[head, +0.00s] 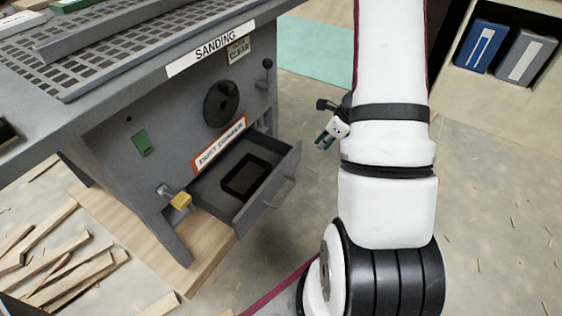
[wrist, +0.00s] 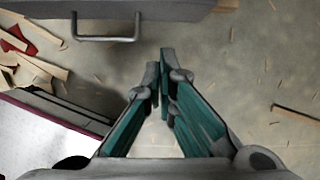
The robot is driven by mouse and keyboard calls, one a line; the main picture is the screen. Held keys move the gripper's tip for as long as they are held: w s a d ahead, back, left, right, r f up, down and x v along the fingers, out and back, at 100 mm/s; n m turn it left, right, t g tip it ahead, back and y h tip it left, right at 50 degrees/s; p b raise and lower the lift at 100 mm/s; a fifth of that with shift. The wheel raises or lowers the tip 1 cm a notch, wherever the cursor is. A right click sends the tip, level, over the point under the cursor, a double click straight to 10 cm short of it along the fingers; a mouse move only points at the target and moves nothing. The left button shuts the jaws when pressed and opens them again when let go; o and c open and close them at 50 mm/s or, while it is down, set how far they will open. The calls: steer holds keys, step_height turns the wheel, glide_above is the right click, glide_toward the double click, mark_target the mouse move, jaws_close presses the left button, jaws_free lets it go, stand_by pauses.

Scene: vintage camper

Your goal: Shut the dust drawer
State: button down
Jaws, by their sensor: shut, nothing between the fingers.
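The grey dust drawer (head: 262,207) stands pulled out of the sanding table's front, below an orange-edged "DUST DRAWER" label (head: 219,143). A dark rectangular shape (head: 245,178) shows inside it. Its bar handle (head: 284,194) is on the front panel. In the wrist view the handle (wrist: 106,39) and the drawer's front edge (wrist: 175,8) are at the top. My gripper (wrist: 160,72) is shut and empty, with its fingertips apart from the handle, below and right of it in that view. In the head view my gripper (head: 322,141) is right of the drawer, partly hidden by my arm.
The grey sanding table (head: 150,100) has a black knob (head: 221,103), a lever (head: 267,64) and a yellow-tipped part (head: 181,201) beside the drawer. Wood offcuts (head: 75,265) lie at lower left. Blue and grey bins (head: 481,47) stand at upper right. Floor at right is mostly clear.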

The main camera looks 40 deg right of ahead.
steer(key=w+b+x, duration=0.1)
steer(key=b+x, duration=0.1)
steer(key=x, duration=0.4)
steer(key=w+r+b+x, duration=0.1)
steer(key=b+x, duration=0.1)
steer(key=x, duration=0.4)
steer(key=shift+w+a+f+m, duration=0.25)
steer(key=shift+w+a+m, duration=0.05)
steer(key=shift+w+a, duration=0.1)
